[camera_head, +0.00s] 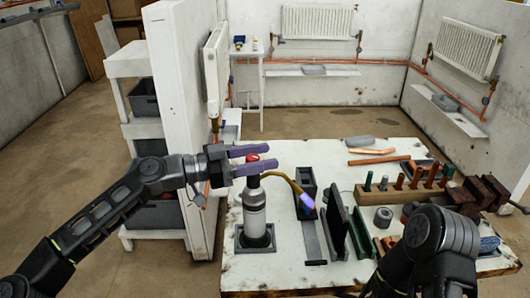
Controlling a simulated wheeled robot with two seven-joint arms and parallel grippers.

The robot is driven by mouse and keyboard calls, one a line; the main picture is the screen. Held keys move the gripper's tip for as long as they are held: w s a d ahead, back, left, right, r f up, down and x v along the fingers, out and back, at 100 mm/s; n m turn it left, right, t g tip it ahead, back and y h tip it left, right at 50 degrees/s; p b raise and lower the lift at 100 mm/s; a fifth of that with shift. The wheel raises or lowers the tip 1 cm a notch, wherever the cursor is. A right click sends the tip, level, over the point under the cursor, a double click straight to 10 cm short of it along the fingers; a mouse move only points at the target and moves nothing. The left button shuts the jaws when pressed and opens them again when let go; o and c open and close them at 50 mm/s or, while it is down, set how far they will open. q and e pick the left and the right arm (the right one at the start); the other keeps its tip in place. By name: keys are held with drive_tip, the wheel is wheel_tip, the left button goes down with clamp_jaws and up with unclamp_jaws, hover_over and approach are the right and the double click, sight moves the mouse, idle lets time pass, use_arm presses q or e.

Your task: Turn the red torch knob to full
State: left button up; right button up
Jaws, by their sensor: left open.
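The torch is a pale grey bottle (254,212) standing upright in a dark square holder on the white workbench. Its red knob (253,158) is on top, and a brass tube (284,180) curves right to a nozzle with a blue-violet glow (307,202). My left gripper (272,157) reaches in from the left, open, with its two purple-grey fingers at knob height. The knob shows between the fingers; I cannot tell whether they touch it. My right arm is at the lower right, but its gripper is not visible.
The workbench (285,154) also holds dark upright plates (336,225), a wooden rack of tools (402,194), copper pipes (379,161) and a brown vice (482,193). A white partition (178,100) stands behind my left arm. Radiators hang on the walls.

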use_arm(q)
drive_tip(key=shift+w+d, duration=0.15)
drive_tip(key=shift+d, duration=0.3)
drive_tip(key=shift+c, duration=0.2)
clamp_jaws()
